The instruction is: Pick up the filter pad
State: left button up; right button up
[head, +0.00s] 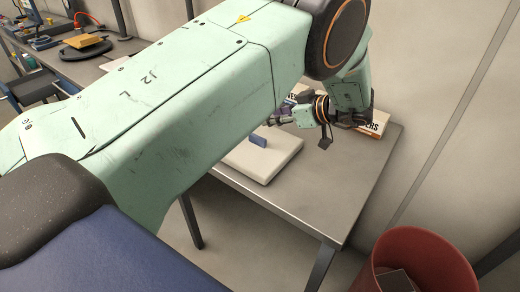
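A thick pale cream slab (252,163) lies flat on a grey table (310,203), partly hidden by my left arm. A small blue block (258,141) rests on it. I cannot tell for sure whether the slab is the filter pad; nothing else in view clearly looks like one. My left arm crosses the picture from the left and bends down over the table. My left gripper (279,119) is small in view, just above and behind the slab's far right side. I cannot make out whether its fingers are apart. My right gripper is out of view.
Boxes, one with lettering (378,124), stand at the table's back, partly behind my wrist. A red bin (425,262) is on the floor at the right front. Another bench (90,68) with tools is at the far left. The table's right front is clear.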

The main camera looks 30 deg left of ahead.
pick_arm(q)
jog(key=b, duration=0.4)
send_near(258, 137)
jog(key=shift+w+a+r, duration=0.1)
jog(key=shift+w+a, duration=0.15)
jog(key=shift+a, duration=0.35)
jog(key=shift+w+a, duration=0.25)
jog(key=shift+a, duration=0.35)
jog(key=shift+s+a+f+b, duration=0.1)
jog(key=shift+s+f+b, duration=0.25)
jog(key=shift+b, duration=0.15)
jog(key=x, duration=0.7)
jog(key=shift+s+f, duration=0.2)
jog(key=shift+f, duration=0.15)
jog(key=shift+w+a+f, duration=0.1)
jog(key=shift+w+f, duration=0.15)
jog(key=shift+f, duration=0.05)
jog(key=shift+s+r, duration=0.15)
jog(key=shift+s, duration=0.05)
jog(key=c, duration=0.5)
jog(key=shift+w, duration=0.1)
grip_shut()
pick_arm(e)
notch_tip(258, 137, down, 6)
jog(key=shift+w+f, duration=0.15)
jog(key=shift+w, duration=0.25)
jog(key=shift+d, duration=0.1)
